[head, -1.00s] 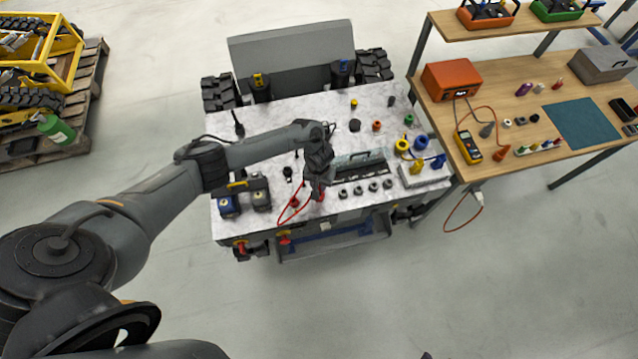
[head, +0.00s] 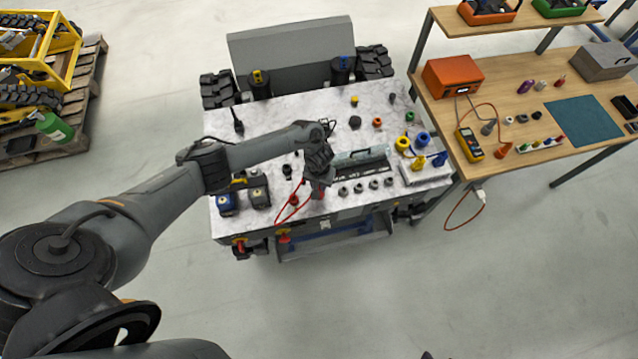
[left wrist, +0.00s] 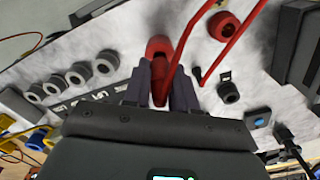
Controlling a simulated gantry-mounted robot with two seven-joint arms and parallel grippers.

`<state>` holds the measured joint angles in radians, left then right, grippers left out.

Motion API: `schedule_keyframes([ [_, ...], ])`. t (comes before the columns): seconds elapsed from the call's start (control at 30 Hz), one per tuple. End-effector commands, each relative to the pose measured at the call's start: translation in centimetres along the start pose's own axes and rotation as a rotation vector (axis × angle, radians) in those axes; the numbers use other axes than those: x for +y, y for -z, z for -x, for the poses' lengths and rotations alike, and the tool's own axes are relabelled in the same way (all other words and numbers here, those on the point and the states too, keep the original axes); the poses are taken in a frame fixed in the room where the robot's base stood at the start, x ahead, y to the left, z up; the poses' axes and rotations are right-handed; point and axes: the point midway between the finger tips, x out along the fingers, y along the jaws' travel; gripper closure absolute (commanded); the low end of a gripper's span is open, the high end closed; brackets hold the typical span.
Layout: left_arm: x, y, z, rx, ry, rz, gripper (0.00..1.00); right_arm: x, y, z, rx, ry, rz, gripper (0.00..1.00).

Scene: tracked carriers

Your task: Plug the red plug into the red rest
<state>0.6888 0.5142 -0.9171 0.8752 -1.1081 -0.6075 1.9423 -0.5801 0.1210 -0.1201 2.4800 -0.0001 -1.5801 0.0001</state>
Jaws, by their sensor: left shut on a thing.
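My left gripper (head: 318,184) is at the front of the marble-topped carrier, pointing down. In the left wrist view its two fingers (left wrist: 164,90) are shut on the red plug (left wrist: 160,92), from which a red cable (left wrist: 185,45) loops away. The plug shows small in the head view (head: 318,194), low over or at the top; contact cannot be told. A round red part (left wrist: 158,46) shows just beyond the fingertips; whether it is plug or rest is unclear. A separate red ring-shaped fitting (left wrist: 223,26) stands beside it, also in the head view (head: 294,200). My right gripper is not seen.
Several grey round sockets (head: 359,188) stand in a row right of the gripper. Blue-and-black blocks (head: 229,203) stand at left. Yellow and blue rings (head: 422,138) are at right, near a wooden bench (head: 540,105).

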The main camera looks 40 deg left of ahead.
Motion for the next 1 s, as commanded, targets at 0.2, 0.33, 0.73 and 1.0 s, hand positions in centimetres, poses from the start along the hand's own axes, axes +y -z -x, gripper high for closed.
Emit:
schedule_keyframes([
  [0.2, 0.0, 0.0, -0.7, -0.001, 0.0, 0.001, 1.0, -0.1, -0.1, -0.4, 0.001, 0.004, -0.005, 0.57],
  [0.33, 0.0, 0.0, -1.0, -0.001, 0.0, 0.001, 1.0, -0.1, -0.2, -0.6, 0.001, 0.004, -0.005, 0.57],
  [0.73, 0.0, 0.0, -2.0, 0.0, 0.0, 0.0, 1.0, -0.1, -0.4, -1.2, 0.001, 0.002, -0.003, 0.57],
  [1.0, 0.0, 0.0, -2.3, 0.0, 0.0, 0.0, 0.63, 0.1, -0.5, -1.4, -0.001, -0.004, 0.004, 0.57],
])
